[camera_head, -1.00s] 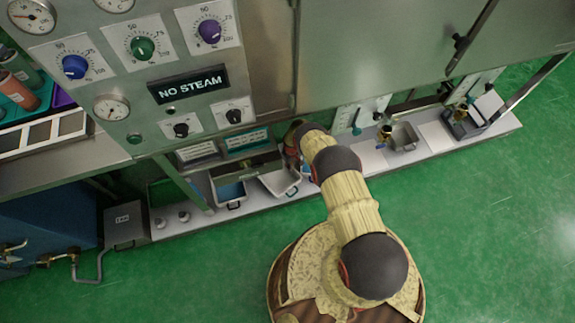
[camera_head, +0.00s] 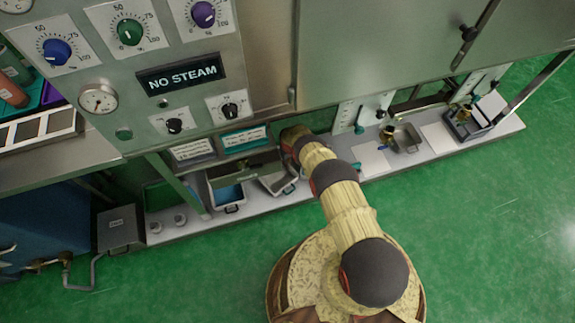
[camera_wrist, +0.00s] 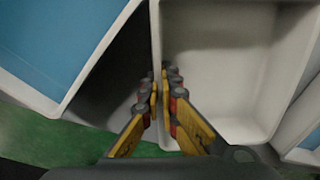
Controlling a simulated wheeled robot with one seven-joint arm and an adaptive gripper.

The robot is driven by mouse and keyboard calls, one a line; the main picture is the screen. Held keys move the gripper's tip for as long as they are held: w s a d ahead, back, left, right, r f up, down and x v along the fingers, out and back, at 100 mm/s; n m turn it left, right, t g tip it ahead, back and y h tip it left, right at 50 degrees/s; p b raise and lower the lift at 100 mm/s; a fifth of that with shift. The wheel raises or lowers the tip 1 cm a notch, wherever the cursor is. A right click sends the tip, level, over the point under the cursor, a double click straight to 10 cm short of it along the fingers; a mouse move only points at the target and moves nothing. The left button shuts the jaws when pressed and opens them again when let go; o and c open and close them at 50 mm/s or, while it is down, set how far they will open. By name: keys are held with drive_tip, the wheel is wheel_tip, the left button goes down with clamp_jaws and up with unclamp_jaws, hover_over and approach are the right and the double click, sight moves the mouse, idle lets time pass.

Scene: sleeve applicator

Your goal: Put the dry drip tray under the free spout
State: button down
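The dry drip tray (camera_head: 276,186) is a pale, empty tray, set at an angle on the low shelf right of a tray with blue liquid (camera_head: 227,194). In the wrist view the dry tray's bare white inside (camera_wrist: 225,60) fills the right half. My gripper (camera_wrist: 161,85) straddles the wall of this tray, one finger inside and one outside, and looks closed on it. The head view shows only my gripper's back end, beside the tray. The blue-liquid tray also shows in the wrist view (camera_wrist: 50,45). I cannot make out the spouts.
A bare shelf stretch with a flat pale plate (camera_head: 371,160) lies to the right, then a small metal tray (camera_head: 406,138) and a dark box (camera_head: 470,122). The steel cabinet overhangs the shelf.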

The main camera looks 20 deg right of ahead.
drive_tip(key=c, duration=2.5)
unclamp_jaws()
drive_tip(key=shift+f, duration=0.15)
drive_tip(key=shift+c, duration=0.2)
drive_tip(key=o, duration=0.4)
drive_tip(key=shift+o, duration=0.5)
wheel_tip(320, 180, up, 8)
drive_tip(key=p, duration=0.2)
drive_tip(key=shift+f+p, duration=0.1)
drive_tip(key=shift+p, duration=0.2)
